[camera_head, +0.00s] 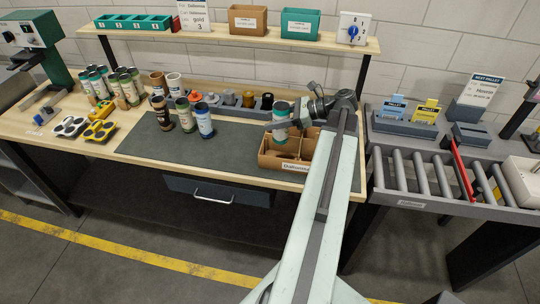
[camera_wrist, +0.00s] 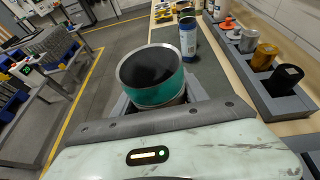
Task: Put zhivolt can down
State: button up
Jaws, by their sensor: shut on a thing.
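My gripper (camera_head: 279,125) is shut on a can (camera_head: 281,110) with a teal band and a pale lower part. I cannot read its name. The can is upright, over or in the rear part of a brown cardboard box (camera_head: 283,167) with dividers; I cannot tell whether its base touches anything. The box stands on the right end of the dark mat and carries a white label. In the wrist view the held can (camera_wrist: 150,74) shows its dark top and teal side, and the gripper hides its lower part.
Several cans, including a blue-and-white one (camera_head: 204,122), stand on the mat (camera_head: 234,152) left of the box. A grey holder row (camera_head: 225,107) with colored pieces runs behind them. A roller conveyor (camera_head: 430,175) is at right. The middle of the mat is clear.

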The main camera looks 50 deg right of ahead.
notch_tip(320, 180, down, 6)
jog(key=b, duration=0.6)
jog(key=shift+w, duration=0.15)
notch_tip(320, 180, down, 4)
jog(key=b, duration=0.4)
jog(key=shift+f, duration=0.25)
jog(key=shift+s+a+r, duration=0.1)
jog(key=shift+s+r, duration=0.1)
jog(key=shift+r, duration=0.1)
jog(key=shift+f, duration=0.25)
jog(key=o, duration=1)
